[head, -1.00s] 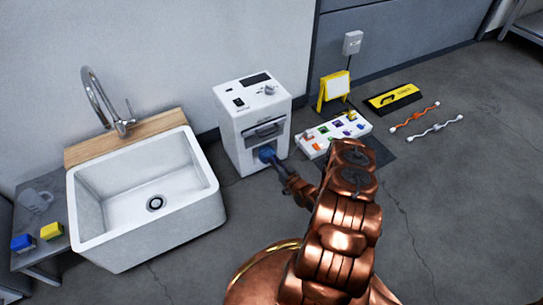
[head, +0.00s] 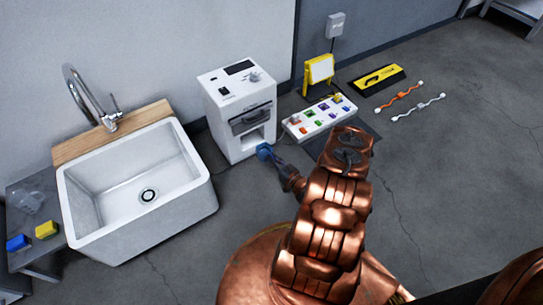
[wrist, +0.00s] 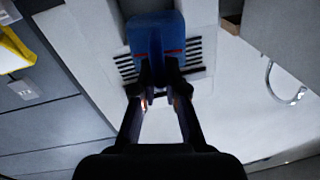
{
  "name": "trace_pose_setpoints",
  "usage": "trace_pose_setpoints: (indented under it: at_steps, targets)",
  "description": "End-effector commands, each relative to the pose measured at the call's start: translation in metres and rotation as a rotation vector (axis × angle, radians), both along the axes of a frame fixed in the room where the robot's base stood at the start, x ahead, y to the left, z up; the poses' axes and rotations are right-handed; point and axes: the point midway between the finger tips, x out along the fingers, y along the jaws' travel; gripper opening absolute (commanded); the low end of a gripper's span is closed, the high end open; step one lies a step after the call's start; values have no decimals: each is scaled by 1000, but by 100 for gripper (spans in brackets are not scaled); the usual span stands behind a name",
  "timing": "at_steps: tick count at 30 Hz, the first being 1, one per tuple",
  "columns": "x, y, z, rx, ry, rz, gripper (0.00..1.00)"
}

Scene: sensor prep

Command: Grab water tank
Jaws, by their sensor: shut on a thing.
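The water tank (wrist: 155,35) is a blue piece between the fingertips of my gripper (wrist: 158,80) in the wrist view. My gripper is shut on it. In the head view the blue tank (head: 264,151) is at the end of my gripper (head: 272,158), just in front of the white machine (head: 238,105). The machine's lower front opening shows empty. My arm hides part of the gripper in the head view.
A white sink (head: 75,220) with a curved faucet (head: 90,95) stands at left. A side table (head: 50,255) holds blue and yellow sponges. Floor in front is clear.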

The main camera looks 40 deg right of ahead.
Motion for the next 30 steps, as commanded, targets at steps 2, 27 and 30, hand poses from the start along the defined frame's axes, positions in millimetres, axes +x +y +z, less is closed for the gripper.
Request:
trace_pose_setpoints:
  at_steps: [2, 27, 30]
  targets:
    - [-3, 0, 1, 0, 0, -2, 0]
    - [-8, 0, 1, 0, -1, -1, 0]
    - [-8, 0, 1, 0, -1, -1, 0]
